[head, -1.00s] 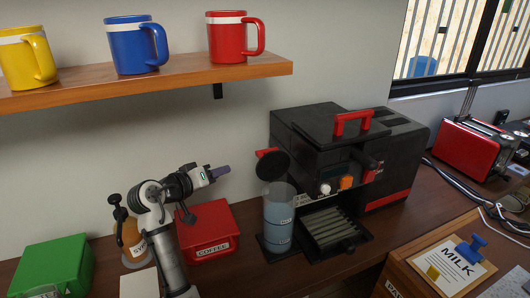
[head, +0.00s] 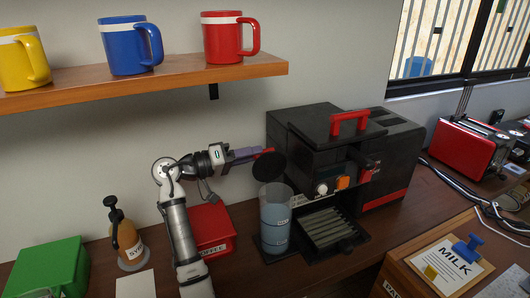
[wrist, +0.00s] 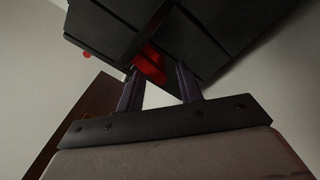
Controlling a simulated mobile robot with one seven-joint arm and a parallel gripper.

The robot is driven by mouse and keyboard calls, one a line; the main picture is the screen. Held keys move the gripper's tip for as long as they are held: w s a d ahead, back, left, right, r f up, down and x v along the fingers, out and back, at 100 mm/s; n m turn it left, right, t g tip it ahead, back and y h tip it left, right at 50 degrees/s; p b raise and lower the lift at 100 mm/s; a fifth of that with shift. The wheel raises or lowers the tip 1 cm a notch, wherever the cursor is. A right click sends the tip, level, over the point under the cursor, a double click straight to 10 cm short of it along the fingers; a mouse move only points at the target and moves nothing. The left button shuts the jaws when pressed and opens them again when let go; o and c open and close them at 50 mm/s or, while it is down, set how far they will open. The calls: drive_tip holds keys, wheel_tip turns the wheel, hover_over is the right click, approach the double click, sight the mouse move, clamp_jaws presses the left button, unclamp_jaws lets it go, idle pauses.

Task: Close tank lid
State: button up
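The tank (head: 275,222) is a clear, blue-tinted cylinder with markings, standing at the left front of the black coffee machine (head: 305,130). Its round black lid (head: 269,167) is tilted up above the tank's open top, with a red tab (head: 264,151) at its upper left edge. My gripper (head: 257,154) reaches in from the left, its fingertips right at the red tab. In the wrist view the two purple fingers (wrist: 160,80) stand apart, with a red part (wrist: 150,64) showing between and beyond them. Contact with the tab cannot be told.
A red coffee box (head: 209,228) and a syrup bottle (head: 126,240) stand below and left of my arm. A wooden shelf (head: 190,76) with mugs hangs above. The machine's drip tray (head: 326,230) lies right of the tank.

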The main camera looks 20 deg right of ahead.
sight(265, 151)
drive_tip(key=shift+w+d, duration=0.1)
drive_tip(key=shift+d, duration=2.15)
drive_tip(key=shift+c, duration=0.2)
clamp_jaws()
